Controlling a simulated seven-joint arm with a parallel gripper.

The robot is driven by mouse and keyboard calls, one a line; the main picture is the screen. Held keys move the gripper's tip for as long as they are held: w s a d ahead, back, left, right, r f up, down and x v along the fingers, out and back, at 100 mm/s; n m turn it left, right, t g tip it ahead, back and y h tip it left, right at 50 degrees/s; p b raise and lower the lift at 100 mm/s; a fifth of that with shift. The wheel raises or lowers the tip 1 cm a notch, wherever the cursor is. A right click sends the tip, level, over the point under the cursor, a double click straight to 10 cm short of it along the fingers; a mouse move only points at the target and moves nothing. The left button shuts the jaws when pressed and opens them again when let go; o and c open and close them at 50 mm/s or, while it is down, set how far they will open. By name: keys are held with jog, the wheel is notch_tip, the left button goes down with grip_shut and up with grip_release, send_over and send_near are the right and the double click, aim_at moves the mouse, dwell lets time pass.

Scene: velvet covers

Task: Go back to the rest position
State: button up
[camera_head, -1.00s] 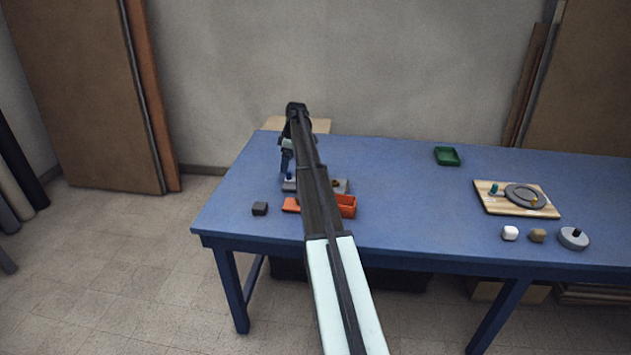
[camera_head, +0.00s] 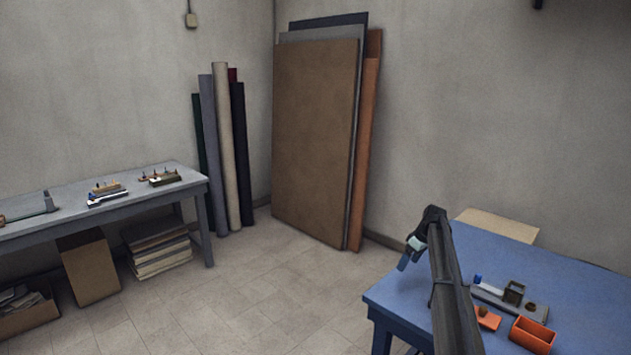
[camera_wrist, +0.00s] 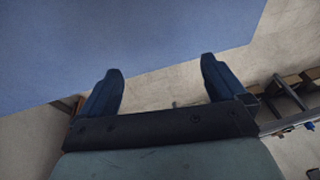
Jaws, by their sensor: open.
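My gripper (camera_head: 405,262) hangs at the end of my dark arm, over or just past the left edge of the blue table (camera_head: 465,245) in the head view. The wrist view shows its two dark blue fingers (camera_wrist: 161,82) wide apart with nothing between them. Blue table top (camera_wrist: 120,35) fills much of the upper left there, and pale floor shows beyond it. The gripper touches nothing that I can see.
An orange open box (camera_head: 532,338), a smaller orange piece (camera_head: 488,318) and a grey fixture (camera_head: 527,309) stand right of my arm. A grey bench (camera_head: 75,222) with small items is at left. Rolls (camera_head: 226,150) and boards (camera_head: 313,150) lean behind. Open floor lies between.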

jog(key=a+f+g+y, duration=0.1)
jog(key=a+f, duration=0.2)
jog(key=a, duration=1.9)
jog(key=s+a+f+m+g, duration=0.1)
jog(key=s+a+f+m, duration=0.1)
jog(key=s+a+f, duration=0.65)
jog(key=s+d+f+m+g+h, duration=0.1)
jog(key=s+d+f+m, duration=0.15)
jog(key=s+f, duration=1.15)
jog(key=s+d+f+m+g+h, duration=0.15)
jog(key=s+d+f, duration=0.25)
jog(key=s+f, duration=0.9)
jog(key=s+d+f+m+g, duration=0.1)
jog(key=s+d, duration=0.1)
jog(key=s, duration=1.1)
jog(key=s+d+f+g+h, duration=0.1)
jog(key=s+d, duration=0.1)
jog(key=s, duration=1.1)
jog(key=s+d+f+m+g+h, duration=0.1)
jog(key=s, duration=1.2)
jog(key=shift+d+f+m, duration=0.15)
jog(key=shift+d+m, duration=0.15)
jog(key=shift+d, duration=0.1)
